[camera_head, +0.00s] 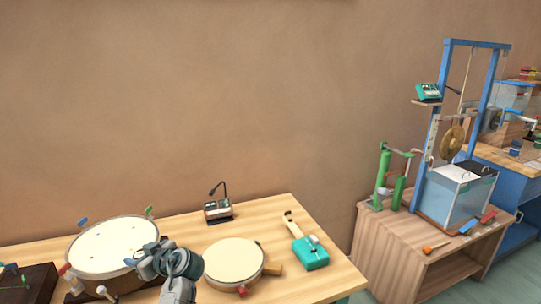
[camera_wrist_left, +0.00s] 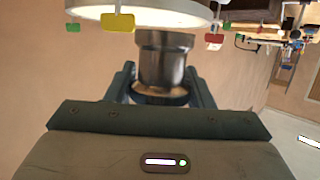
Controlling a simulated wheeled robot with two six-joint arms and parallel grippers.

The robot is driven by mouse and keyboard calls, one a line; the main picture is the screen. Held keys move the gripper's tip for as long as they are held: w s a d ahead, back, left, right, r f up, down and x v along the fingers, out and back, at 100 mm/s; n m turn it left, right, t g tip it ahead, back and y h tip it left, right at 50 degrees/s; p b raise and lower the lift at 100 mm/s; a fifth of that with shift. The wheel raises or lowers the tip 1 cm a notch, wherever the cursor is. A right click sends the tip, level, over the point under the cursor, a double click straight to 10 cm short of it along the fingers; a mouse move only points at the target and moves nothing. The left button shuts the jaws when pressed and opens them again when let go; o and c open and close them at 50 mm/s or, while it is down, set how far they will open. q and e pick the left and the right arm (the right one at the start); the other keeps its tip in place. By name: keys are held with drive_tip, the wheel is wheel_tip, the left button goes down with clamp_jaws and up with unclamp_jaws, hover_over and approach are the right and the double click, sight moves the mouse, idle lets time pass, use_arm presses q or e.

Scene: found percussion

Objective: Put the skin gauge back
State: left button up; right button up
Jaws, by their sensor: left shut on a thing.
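My left gripper (camera_head: 172,262) is low at the front of the wooden table, by the right rim of the large drum (camera_head: 110,243). In the left wrist view its two fingers (camera_wrist_left: 160,88) are shut on a dark metal cylinder, which looks like the skin gauge (camera_wrist_left: 163,58). The gauge has a wider flat end and a dark ring near the fingers. A drum's pale rim (camera_wrist_left: 140,12) with coloured tabs lies just beyond the gauge; I cannot tell if they touch. In the head view the gauge is hard to tell from the gripper. My right gripper is not in view.
A smaller frame drum (camera_head: 234,260) lies right of my gripper. Behind it stands a small device with a bent stalk (camera_head: 218,208). A teal instrument (camera_head: 310,253) lies farther right. A wooden stand (camera_head: 395,240) with a blue frame (camera_head: 437,125) and gong (camera_head: 452,143) is beyond a gap.

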use_arm(q)
drive_tip(key=s+d+r+m+t+h, duration=0.1)
drive_tip(key=s+d+m+t+h, duration=0.3)
drive_tip(key=d, duration=0.6)
drive_tip(key=s+d+r+m+t+h, duration=0.1)
drive_tip(key=s+d+m+t+h, duration=0.3)
drive_tip(key=d+m+h, duration=0.5)
drive_tip(key=shift+s+d+r+t, duration=0.15)
drive_tip(key=shift+s+d+t, duration=0.25)
drive_tip(key=shift+s+d, duration=0.55)
